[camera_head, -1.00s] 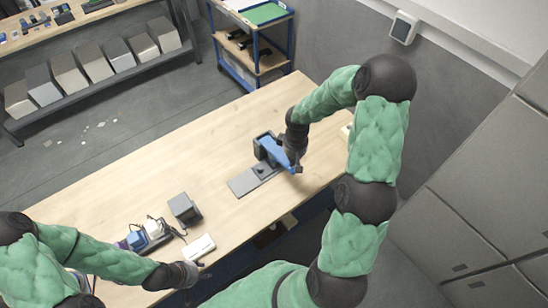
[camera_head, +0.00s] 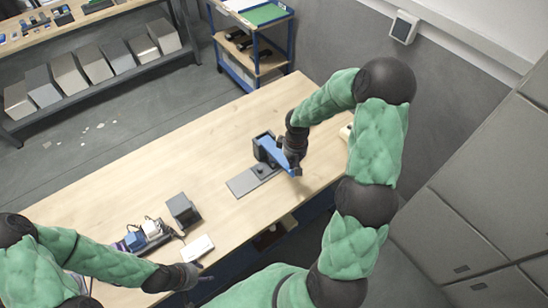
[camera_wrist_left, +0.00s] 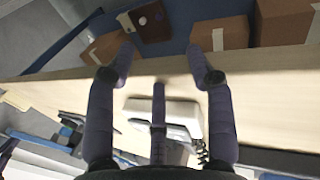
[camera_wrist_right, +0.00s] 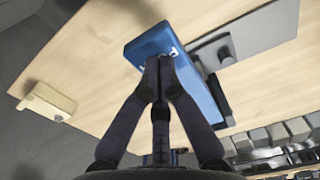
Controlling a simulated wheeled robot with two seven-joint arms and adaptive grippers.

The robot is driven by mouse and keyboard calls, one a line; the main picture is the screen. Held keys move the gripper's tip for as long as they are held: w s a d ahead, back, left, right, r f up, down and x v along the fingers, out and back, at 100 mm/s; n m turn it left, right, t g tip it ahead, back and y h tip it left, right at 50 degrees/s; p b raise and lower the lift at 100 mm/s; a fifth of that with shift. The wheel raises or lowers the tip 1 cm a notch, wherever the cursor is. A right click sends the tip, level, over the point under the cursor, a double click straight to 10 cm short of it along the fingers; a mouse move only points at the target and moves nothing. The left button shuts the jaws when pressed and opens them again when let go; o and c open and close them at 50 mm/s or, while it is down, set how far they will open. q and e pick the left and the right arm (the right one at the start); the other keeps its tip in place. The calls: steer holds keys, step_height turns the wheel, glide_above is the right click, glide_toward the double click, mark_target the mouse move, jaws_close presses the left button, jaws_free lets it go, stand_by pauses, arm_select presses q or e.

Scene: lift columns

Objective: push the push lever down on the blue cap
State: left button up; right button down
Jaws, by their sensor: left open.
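The blue push lever (camera_head: 276,154) belongs to a small dark press on the wooden table, with a grey base plate (camera_head: 242,184) beside it. My right gripper (camera_head: 294,168) is at the lever's free end. In the right wrist view, its fingertips (camera_wrist_right: 158,66) are together against the blue lever (camera_wrist_right: 205,92). I cannot make out a separate blue cap; the lever and gripper may hide it. My left gripper (camera_head: 196,277) is open and empty at the table's front edge. In the left wrist view its fingers (camera_wrist_left: 160,60) are spread, near a white device (camera_wrist_left: 178,112).
A grey box (camera_head: 183,209) and a strip with plugs (camera_head: 148,236) stand left of the press. A cream object (camera_wrist_right: 47,102) lies near the table edge beyond my right gripper. The table's far left part is clear.

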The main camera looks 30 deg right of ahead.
arm_select(q)
steer(key=shift+d+f+b, duration=0.1)
steer(key=shift+f+b, duration=0.25)
steer(key=shift+f, duration=0.25)
arm_select(e)
steer(key=shift+d+f, duration=0.15)
steer(key=shift+f, duration=0.4)
arm_select(q)
steer(key=shift+o, duration=0.5)
steer(key=shift+s+f+b, duration=0.15)
steer(key=shift+f+b, duration=0.45)
arm_select(e)
steer(key=shift+f, duration=0.3)
arm_select(q)
steer(key=shift+c, duration=0.5)
steer(key=shift+f, duration=0.1)
arm_select(e)
steer(key=shift+w, duration=0.1)
steer(key=shift+a, duration=0.35)
arm_select(q)
steer(key=shift+a+f, duration=0.1)
steer(key=shift+a, duration=0.1)
steer(key=shift+w, duration=0.2)
steer(key=shift+w+f+b, duration=0.1)
steer(key=shift+f+b, duration=0.3)
steer(key=shift+b, duration=0.2)
arm_select(e)
steer(key=shift+d+f, duration=0.2)
steer(key=shift+f, duration=0.05)
